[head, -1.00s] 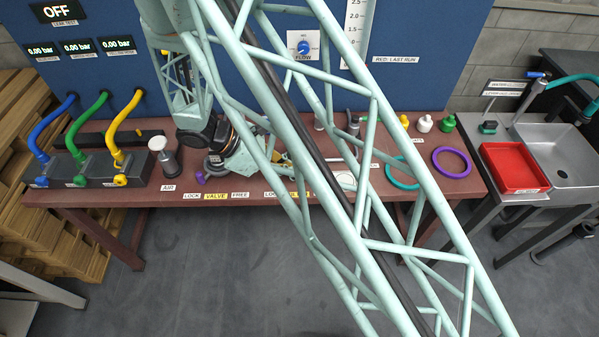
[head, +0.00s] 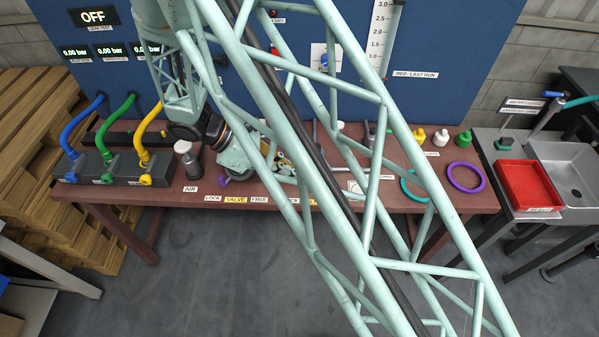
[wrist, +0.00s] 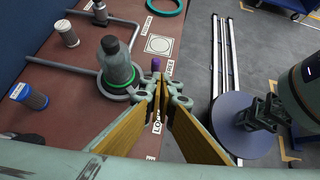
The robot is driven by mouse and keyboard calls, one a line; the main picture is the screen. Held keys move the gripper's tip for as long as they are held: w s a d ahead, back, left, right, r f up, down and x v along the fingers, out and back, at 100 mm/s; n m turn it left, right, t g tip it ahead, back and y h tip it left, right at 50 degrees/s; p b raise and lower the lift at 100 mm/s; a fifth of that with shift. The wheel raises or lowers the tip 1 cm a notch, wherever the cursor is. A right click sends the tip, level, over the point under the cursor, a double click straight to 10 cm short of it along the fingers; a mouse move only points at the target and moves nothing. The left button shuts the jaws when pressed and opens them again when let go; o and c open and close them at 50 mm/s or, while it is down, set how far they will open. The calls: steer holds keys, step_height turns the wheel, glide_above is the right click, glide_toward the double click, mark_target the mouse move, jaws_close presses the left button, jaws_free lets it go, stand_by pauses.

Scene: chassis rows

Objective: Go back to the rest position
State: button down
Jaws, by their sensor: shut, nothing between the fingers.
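My gripper (wrist: 166,94) shows in the wrist view with its tan fingers together and nothing between them. It is above the front of the brown bench (head: 95,190), apart from a grey-green bottle-shaped part (wrist: 118,65) that stands upright in a grey ring fitting. A small purple knob (wrist: 155,64) shows just beyond the fingertips. In the head view my arm's pale green lattice crosses the middle and hides much of the bench, and the fingertips are not clear there. No marker of the rest position is visible.
On the bench are blue, green and yellow hoses (head: 150,122), a purple ring (head: 466,177) and several coloured bottles. A red tray (head: 529,186) sits by the sink (head: 570,180) at right. Wooden pallets (head: 40,130) stand at left. The floor (head: 220,270) in front is clear.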

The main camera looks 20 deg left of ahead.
steer(key=shift+s+a+r, duration=0.15)
steer(key=shift+a+r, duration=0.05)
stand_by(0.4)
steer(key=s+d+r+m+g+y, duration=0.2)
steer(key=d+r+m, duration=0.1)
steer(key=d+r, duration=0.45)
steer(key=s+d+r+m+g+y+p, duration=0.1)
steer(key=s+d+r+m+g+y, duration=0.1)
steer(key=d+r+m, duration=0.35)
steer(key=s+d+r+m+g+y, duration=0.1)
steer(key=d+r+g+y, duration=0.1)
steer(key=d+r, duration=0.7)
steer(key=s+d+r+m+t+y, duration=0.2)
steer(key=s+d+r+m+t, duration=0.4)
steer(key=s+d+r+m, duration=0.7)
steer(key=shift+s+d+r+y+b, duration=0.3)
steer(key=shift+s+d+r+b, duration=0.15)
steer(key=shift+s+d+r, duration=2.7)
steer(key=shift+s+d+f, duration=0.2)
steer(key=shift+s+f, duration=0.3)
steer(key=shift+s, duration=0.2)
